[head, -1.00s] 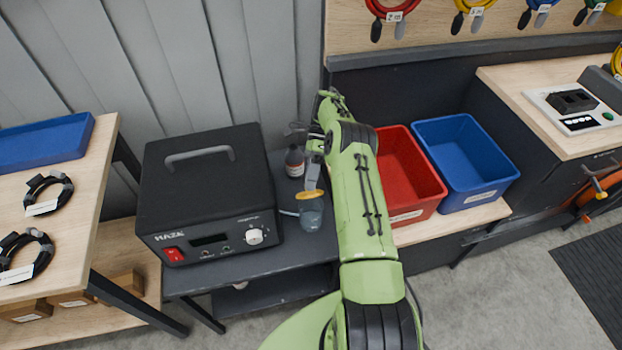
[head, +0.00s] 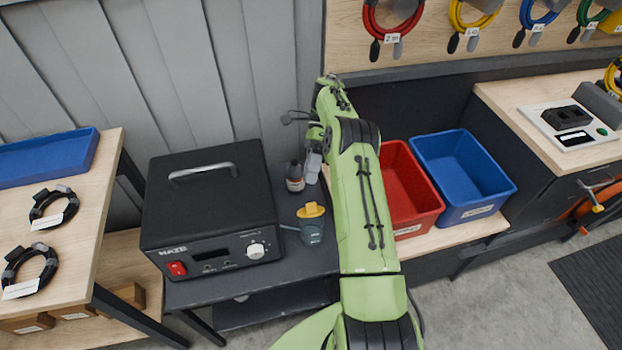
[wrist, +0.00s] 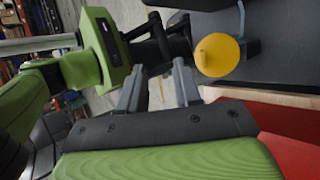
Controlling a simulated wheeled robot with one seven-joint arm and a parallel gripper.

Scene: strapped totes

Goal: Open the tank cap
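A small dark grey tank (head: 312,233) stands on the dark bench to the right of the black box. Its yellow cap (head: 311,210) sits at its top; I cannot tell whether it is loose. In the wrist view the cap (wrist: 217,55) is a round yellow disc, with part of the grey tank (wrist: 251,47) behind it. My gripper (head: 313,165) is above and behind the cap in the head view, apart from it. In the wrist view my gripper (wrist: 158,86) has its two grey fingers spread with nothing between them, left of the cap.
A dark bottle (head: 294,177) stands just behind the tank, close to my gripper. The black box (head: 210,208) with a handle is on the left. A red bin (head: 412,228) and a blue bin (head: 480,212) stand to the right of my arm.

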